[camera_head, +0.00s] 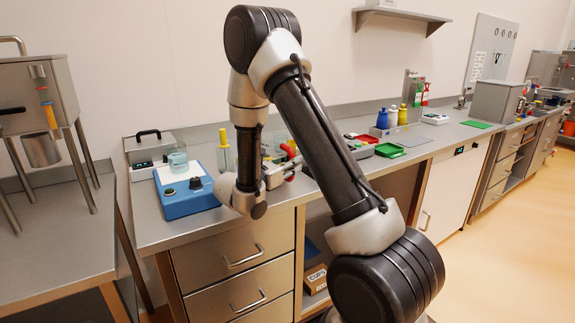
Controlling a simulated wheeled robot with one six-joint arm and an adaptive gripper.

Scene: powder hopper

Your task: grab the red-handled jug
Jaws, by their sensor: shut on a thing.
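My gripper (284,169) is over the steel counter, right of the blue stirrer, partly hidden by my own arm. It is shut on the red-handled jug. A red part of the jug's handle (288,151) shows at the fingers. The jug's body is mostly hidden behind my gripper and arm, so I cannot tell whether it touches the counter.
A blue stirrer (187,196) with a glass beaker (178,161) stands left on the counter (150,232). A yellow-handled tool (225,158) stands behind. Red and green trays (389,151) and several bottles are to the right. A steel hopper (35,90) stands far left.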

